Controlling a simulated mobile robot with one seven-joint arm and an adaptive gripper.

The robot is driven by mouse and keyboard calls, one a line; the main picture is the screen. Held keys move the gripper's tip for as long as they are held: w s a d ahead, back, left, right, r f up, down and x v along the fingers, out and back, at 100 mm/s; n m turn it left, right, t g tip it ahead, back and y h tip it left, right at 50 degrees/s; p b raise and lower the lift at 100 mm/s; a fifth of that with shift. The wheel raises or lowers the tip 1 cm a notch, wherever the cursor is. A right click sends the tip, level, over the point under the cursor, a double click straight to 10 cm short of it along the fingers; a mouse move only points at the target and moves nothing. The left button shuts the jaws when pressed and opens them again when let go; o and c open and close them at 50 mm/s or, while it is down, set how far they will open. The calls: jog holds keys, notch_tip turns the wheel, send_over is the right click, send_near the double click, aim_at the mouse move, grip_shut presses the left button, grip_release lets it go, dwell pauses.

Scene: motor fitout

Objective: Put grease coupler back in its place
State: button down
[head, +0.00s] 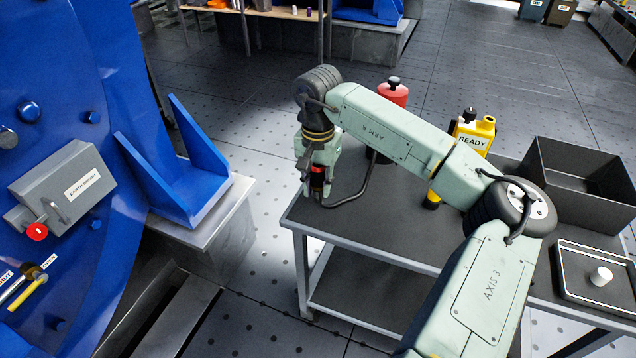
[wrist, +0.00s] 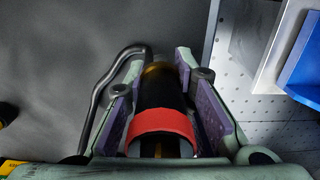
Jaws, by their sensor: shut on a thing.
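My gripper (head: 317,188) hangs over the left end of the dark-topped cart (head: 400,222), pointing down. In the wrist view, my gripper (wrist: 168,108) is shut on the grease coupler (wrist: 160,95), a black cylinder with a red band and a brass-coloured end. The coupler's red part (head: 317,180) also shows between the fingers in the head view. A black hose (head: 352,197) runs from the coupler towards the red grease container (head: 393,93) behind my arm. The hose also shows left of the coupler in the wrist view (wrist: 97,100). I cannot tell whether the coupler touches the cart top.
A yellow device marked READY (head: 474,133), an open black bin (head: 560,158) and a tray (head: 568,280) with a white cylinder (head: 601,276) are on the cart. The blue motor (head: 75,100) with a grey box (head: 68,185) stands left, across a floor gap.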

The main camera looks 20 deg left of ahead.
jog(key=shift+f+b, duration=1)
jog(key=shift+f, duration=0.2)
jog(key=c, duration=1.3)
grip_release()
notch_tip(320, 180, up, 12)
jog(key=shift+r, duration=0.1)
